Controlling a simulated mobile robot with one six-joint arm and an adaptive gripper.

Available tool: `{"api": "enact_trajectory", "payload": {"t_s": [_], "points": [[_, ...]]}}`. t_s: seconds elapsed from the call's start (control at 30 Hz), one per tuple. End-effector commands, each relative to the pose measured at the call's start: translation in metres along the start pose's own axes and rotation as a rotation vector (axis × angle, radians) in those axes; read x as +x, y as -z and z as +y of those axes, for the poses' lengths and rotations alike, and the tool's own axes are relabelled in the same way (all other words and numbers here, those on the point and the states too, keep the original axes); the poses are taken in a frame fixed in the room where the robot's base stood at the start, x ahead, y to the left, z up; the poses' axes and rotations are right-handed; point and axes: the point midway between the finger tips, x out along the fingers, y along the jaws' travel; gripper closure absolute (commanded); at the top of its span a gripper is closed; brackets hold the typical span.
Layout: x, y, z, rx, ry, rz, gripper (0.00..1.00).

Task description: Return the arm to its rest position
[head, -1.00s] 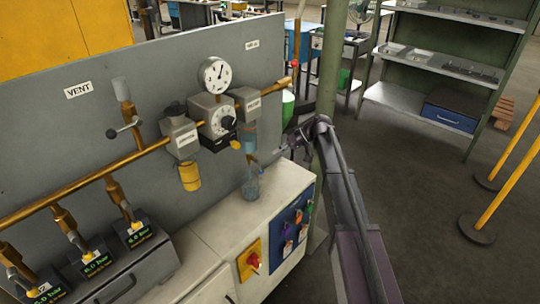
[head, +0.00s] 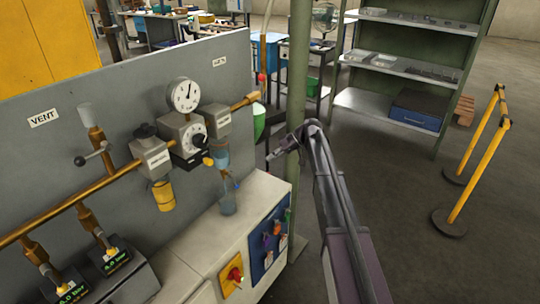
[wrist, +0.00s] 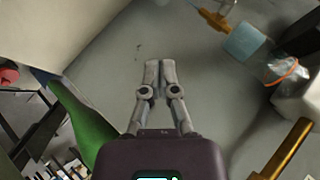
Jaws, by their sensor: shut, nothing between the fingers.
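My arm reaches up from the bottom right in the head view and bends over near a green post. My gripper (head: 272,157) points left there, just right of the bench panel. In the wrist view my gripper (wrist: 160,68) shows its two fingers side by side, shut with nothing held. The fingers are apart from everything around them, over a plain grey surface.
A green post (head: 299,90) stands close behind my arm. The grey panel (head: 60,150) with brass pipes and a dial gauge (head: 185,95) is at left. A clear bottle (head: 228,198) stands on the white cabinet (head: 215,245). Shelves (head: 415,70) and yellow barriers (head: 475,165) are right, with open floor between.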

Motion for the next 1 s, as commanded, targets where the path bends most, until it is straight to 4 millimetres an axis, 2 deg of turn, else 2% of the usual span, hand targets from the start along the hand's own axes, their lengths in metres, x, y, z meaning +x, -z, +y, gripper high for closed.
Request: {"api": "enact_trajectory", "payload": {"t_s": [0.17,0.27,0.37,0.57,0.8,0.9,1.0], "points": [[0.002,-0.01,-0.004,0.018,-0.022,-0.01,1.0],[0.004,-0.029,-0.009,0.053,-0.064,-0.029,1.0],[0.007,-0.058,-0.017,0.108,-0.134,-0.059,1.0],[0.007,-0.138,-0.037,0.264,-0.348,-0.125,1.0],[-0.008,-0.24,-0.062,0.451,-0.654,-0.166,1.0],[-0.016,-0.275,-0.072,0.51,-0.769,-0.169,1.0],[-0.025,-0.3,-0.08,0.553,-0.862,-0.166,1.0]]}}
